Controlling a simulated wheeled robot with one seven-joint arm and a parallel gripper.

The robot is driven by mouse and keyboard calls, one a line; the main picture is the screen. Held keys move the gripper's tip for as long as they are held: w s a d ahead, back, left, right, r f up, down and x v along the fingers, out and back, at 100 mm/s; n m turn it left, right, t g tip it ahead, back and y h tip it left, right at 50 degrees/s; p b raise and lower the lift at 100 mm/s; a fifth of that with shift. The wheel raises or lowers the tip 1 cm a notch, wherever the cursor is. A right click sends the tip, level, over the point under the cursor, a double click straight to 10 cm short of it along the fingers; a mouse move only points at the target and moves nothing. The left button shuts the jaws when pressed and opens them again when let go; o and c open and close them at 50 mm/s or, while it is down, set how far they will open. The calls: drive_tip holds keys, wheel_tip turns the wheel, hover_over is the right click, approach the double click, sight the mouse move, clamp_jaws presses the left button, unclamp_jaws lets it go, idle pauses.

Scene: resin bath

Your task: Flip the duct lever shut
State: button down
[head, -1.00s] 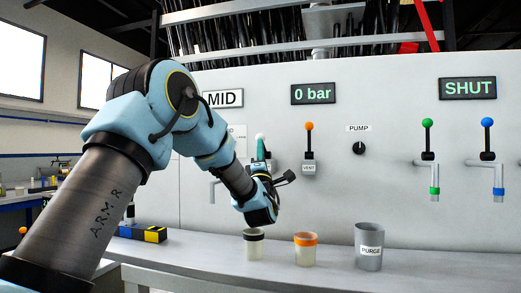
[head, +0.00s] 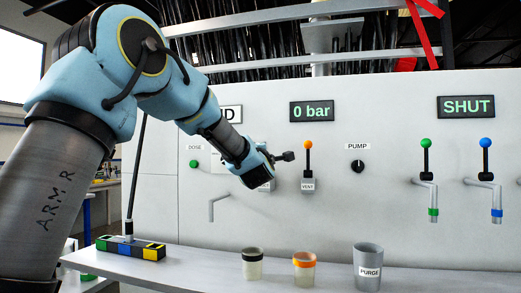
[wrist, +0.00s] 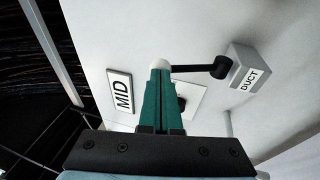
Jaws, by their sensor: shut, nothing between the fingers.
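The duct lever shows in the wrist view. Its black arm (wrist: 195,68) runs from a pivot on the grey box labelled DUCT (wrist: 248,75) to a white ball knob (wrist: 161,64). My gripper (wrist: 161,76) has its teal fingers shut and empty, with their tips right at the knob. I cannot tell whether they touch it. In the head view my wrist covers the lever and the fingers. The duct's sign (wrist: 120,93) reads MID; in the head view only its last letter (head: 231,114) shows beside my arm.
The vent lever (head: 308,160), with an orange knob, stands close right of my wrist. The pump dial (head: 357,165) and green (head: 426,158) and blue (head: 486,158) taps are farther right. Two cups (head: 252,268) (head: 305,272) and the PURGE beaker (head: 368,270) stand on the bench below.

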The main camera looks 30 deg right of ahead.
drive_tip(key=shift+w+d+r+m+g+y+p, duration=0.3)
drive_tip(key=shift+w+d+r+g+y+p, duration=0.4)
drive_tip(key=shift+w+d+r+g+p, duration=0.6)
drive_tip(key=shift+w+d+r, duration=0.2)
drive_tip(key=shift+w+r, duration=0.05)
drive_tip(key=shift+w, duration=0.1)
drive_tip(key=shift+r+t, duration=0.15)
drive_tip(key=shift+t, duration=0.15)
